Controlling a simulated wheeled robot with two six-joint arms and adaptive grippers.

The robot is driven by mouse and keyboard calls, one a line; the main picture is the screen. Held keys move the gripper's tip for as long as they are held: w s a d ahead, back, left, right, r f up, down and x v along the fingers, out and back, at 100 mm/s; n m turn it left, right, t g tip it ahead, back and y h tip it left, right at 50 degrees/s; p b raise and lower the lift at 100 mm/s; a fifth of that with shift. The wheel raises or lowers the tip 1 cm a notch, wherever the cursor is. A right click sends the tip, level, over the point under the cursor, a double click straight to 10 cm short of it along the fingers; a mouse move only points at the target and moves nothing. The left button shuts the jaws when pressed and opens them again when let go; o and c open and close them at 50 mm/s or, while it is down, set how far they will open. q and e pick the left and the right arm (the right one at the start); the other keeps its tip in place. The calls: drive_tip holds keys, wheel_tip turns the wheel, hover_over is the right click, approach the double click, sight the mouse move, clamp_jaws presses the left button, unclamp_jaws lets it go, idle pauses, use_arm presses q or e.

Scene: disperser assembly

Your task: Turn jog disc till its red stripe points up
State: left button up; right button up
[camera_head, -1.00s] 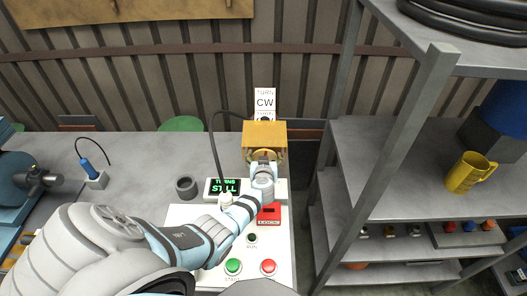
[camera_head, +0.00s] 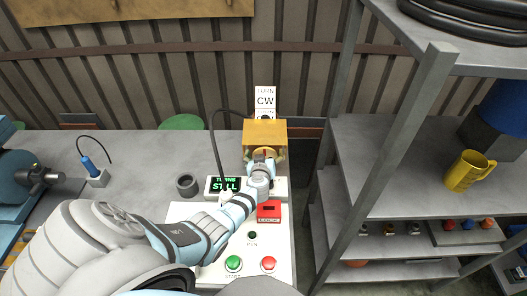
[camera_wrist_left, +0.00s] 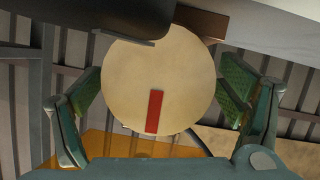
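The jog disc (camera_wrist_left: 160,70) is pale and round and fills the middle of the left wrist view. Its red stripe (camera_wrist_left: 154,111) runs from near the centre to the rim at the bottom of that picture, slightly left of centre. In the head view the disc (camera_head: 264,153) shows small on the front of the yellow box (camera_head: 265,132), partly hidden by my gripper. My left gripper (camera_head: 265,158) is at the disc, its green-padded fingers spread on either side (camera_wrist_left: 160,95). The pads look close to the rim, with no clear grip. My right gripper is not in view.
A white panel (camera_head: 212,272) with green and red buttons lies under my left arm. A lit display (camera_head: 224,185) stands beside my wrist. A "CW" sign (camera_head: 265,100) is behind the box. A grey shelf (camera_head: 400,150) stands at the right; the bench's left middle is fairly clear.

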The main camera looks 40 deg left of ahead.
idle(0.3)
use_arm(q)
drive_tip(key=v, duration=1.2)
drive_tip(key=shift+s, duration=0.2)
drive_tip(key=shift+w, duration=0.1)
